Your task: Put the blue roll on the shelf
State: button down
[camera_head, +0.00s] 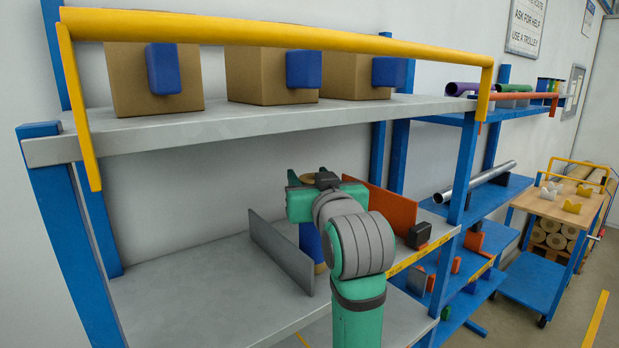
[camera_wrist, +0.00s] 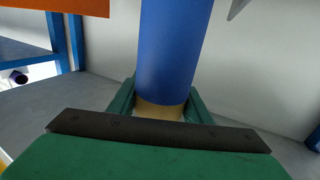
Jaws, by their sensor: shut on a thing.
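The blue roll (camera_head: 309,240) is upright, with tan at its ends, and is partly hidden behind my arm in the head view. In the wrist view the roll (camera_wrist: 170,50) stretches away from my gripper (camera_wrist: 160,107), whose two green fingers are shut around its tan end. My gripper (camera_head: 305,200) is over the middle grey shelf (camera_head: 190,300), and the roll is between a grey divider (camera_head: 280,250) and an orange divider (camera_head: 388,205). I cannot tell whether the roll's lower end touches the shelf.
An upper shelf (camera_head: 200,125) with several cardboard boxes (camera_head: 155,85) and a yellow rail (camera_head: 250,32) is above. A blue rack with a metal pipe (camera_head: 475,182) and a blue trolley (camera_head: 545,285) are to the right. The left part of the middle shelf is clear.

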jog(key=c, duration=0.9)
grip_release()
jog(key=shift+f, duration=0.1)
jog(key=shift+c, duration=0.2)
jog(key=shift+r, duration=0.2)
jog(key=v, duration=1.2)
jog(key=shift+f, duration=0.15)
